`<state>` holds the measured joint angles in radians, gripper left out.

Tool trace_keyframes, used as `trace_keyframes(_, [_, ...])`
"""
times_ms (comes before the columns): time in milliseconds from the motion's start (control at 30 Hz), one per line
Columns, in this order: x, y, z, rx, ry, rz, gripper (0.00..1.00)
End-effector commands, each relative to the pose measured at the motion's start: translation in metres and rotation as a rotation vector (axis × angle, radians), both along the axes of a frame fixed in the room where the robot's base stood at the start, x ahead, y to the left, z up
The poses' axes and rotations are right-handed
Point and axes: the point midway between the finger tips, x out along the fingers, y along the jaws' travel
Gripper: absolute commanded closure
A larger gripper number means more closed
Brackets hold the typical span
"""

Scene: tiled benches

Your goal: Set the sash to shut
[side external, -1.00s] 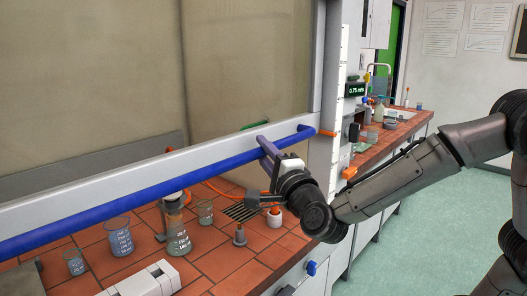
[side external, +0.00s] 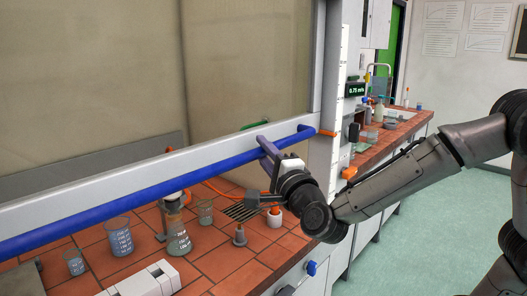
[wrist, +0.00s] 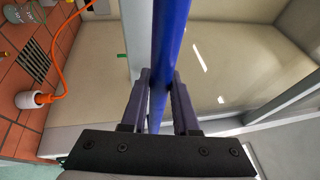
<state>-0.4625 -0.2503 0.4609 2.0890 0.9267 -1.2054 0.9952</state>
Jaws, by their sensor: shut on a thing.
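The sash (side external: 95,211) of the fume hood is a framed glass pane with a pale grey bottom rail. A blue handle bar (side external: 150,192) runs along the rail. The sash is partly raised, with an open gap between its rail and the tiled bench. My gripper (side external: 266,146) is at the right end of the bar. In the wrist view the two fingers (wrist: 160,95) stand on either side of the blue bar (wrist: 170,40) and are shut on it.
Below the sash, the red-brown tiled bench (side external: 215,262) holds beakers (side external: 120,236), a flask (side external: 177,238), a grey stopper-like piece (side external: 239,236) and a white block (side external: 150,281). An orange cable (wrist: 60,75) runs to a white socket (wrist: 32,99). A green-lit display (side external: 356,89) reads 0.75 m/s.

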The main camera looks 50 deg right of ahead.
Motion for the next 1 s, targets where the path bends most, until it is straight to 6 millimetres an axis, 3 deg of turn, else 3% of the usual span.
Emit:
trace_keyframes(367, [0.000,0.000,-0.001,-0.001,0.001,0.000,1.00])
trace_keyframes(567, [0.000,0.000,-0.017,-0.003,0.008,0.000,1.00])
trace_keyframes(767, [0.000,0.000,-0.065,-0.007,0.018,0.001,1.00])
trace_keyframes(1000, [-0.001,0.000,-0.146,-0.008,0.018,0.000,1.00])
